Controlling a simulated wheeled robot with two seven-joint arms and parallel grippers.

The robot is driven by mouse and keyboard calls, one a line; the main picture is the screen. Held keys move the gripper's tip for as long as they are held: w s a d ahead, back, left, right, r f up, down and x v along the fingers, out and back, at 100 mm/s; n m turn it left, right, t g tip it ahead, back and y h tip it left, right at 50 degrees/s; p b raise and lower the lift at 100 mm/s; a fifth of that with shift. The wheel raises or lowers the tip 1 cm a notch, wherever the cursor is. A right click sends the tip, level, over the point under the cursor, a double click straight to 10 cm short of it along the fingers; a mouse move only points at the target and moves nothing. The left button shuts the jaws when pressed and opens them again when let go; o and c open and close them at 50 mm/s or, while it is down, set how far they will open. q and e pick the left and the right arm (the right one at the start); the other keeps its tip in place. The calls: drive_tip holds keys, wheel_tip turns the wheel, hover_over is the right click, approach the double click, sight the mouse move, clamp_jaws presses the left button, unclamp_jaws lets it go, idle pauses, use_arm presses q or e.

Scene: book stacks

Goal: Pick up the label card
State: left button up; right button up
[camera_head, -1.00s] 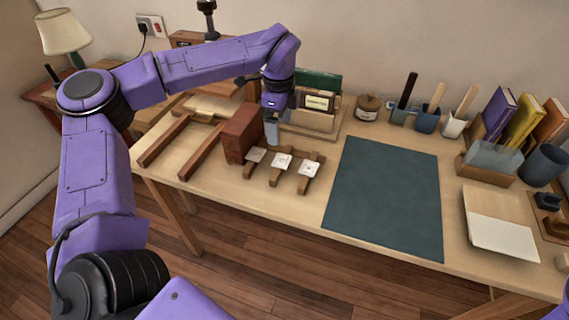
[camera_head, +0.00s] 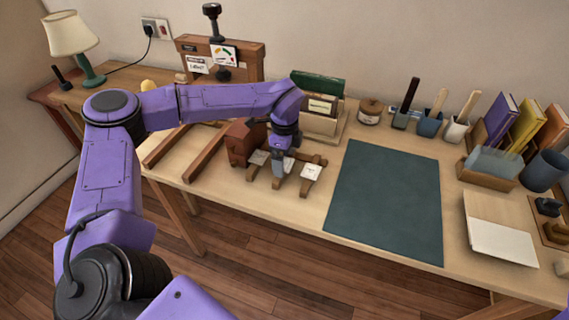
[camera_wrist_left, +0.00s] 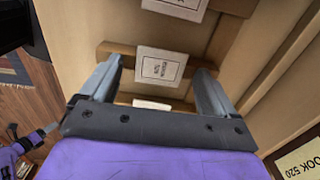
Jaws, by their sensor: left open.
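Three small white label cards sit on short wooden holders in a row on the table. In the head view the left card (camera_head: 257,157) and the right card (camera_head: 311,172) show, and the middle one is mostly hidden behind my left gripper (camera_head: 279,174). That gripper points down at the middle holder. Another card (camera_wrist_left: 178,8) shows at the top edge. A white edge (camera_wrist_left: 151,103) shows lower between the fingers.
A reddish-brown block (camera_head: 240,143) stands left of the holders. A wooden file rack (camera_head: 318,122) stands behind them. A dark green mat (camera_head: 388,200) lies to the right, flat and clear. Cups, books and a tray (camera_head: 488,168) fill the right side.

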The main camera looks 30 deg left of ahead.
sight(285, 163)
use_arm(q)
drive_tip(key=shift+f, duration=0.1)
drive_tip(key=c, duration=1.1)
drive_tip(key=shift+r, duration=0.3)
drive_tip(key=shift+c, duration=0.2)
wheel_tip(285, 163, up, 3)
drive_tip(key=shift+w, duration=0.1)
drive_tip(key=s+d+r+b, duration=0.2)
drive_tip(key=s+d+r, duration=0.3)
drive_tip(key=s+r, duration=0.4)
drive_tip(key=s, duration=0.4)
drive_tip(key=shift+d+r+b, duration=0.2)
drive_tip(key=shift+r+b, duration=0.15)
drive_tip(key=shift+b, duration=0.05)
